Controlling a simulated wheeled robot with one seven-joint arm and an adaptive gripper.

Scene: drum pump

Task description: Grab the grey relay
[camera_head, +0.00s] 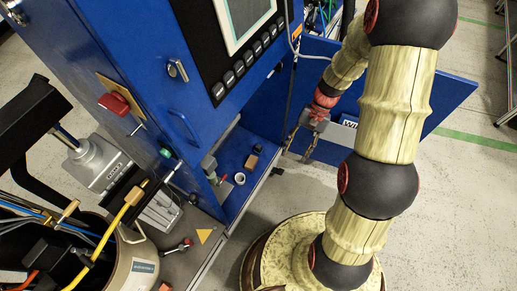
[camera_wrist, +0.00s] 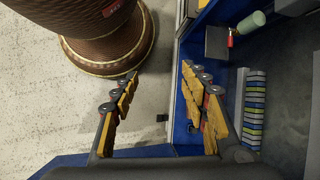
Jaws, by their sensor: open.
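I cannot pick out the grey relay with certainty. In the wrist view, a striped row of narrow blocks (camera_wrist: 255,108) in white, blue and yellow-green stands inside the blue cabinet (camera_wrist: 190,125), right of my right finger. A grey block (camera_wrist: 216,42) sits higher up in the cabinet, beside a small red part. My gripper (camera_wrist: 160,71) is open and empty, its yellow-padded fingers wide apart. Its left finger is over the floor and its right finger overlaps the cabinet edge. In the head view my gripper (camera_head: 298,152) hangs by the open cabinet door, small and partly unclear.
The open blue door (camera_head: 440,90) stands behind my arm. A green cylinder (camera_wrist: 253,19) is at the wrist view's top. A drum with cables (camera_head: 140,262) stands lower left.

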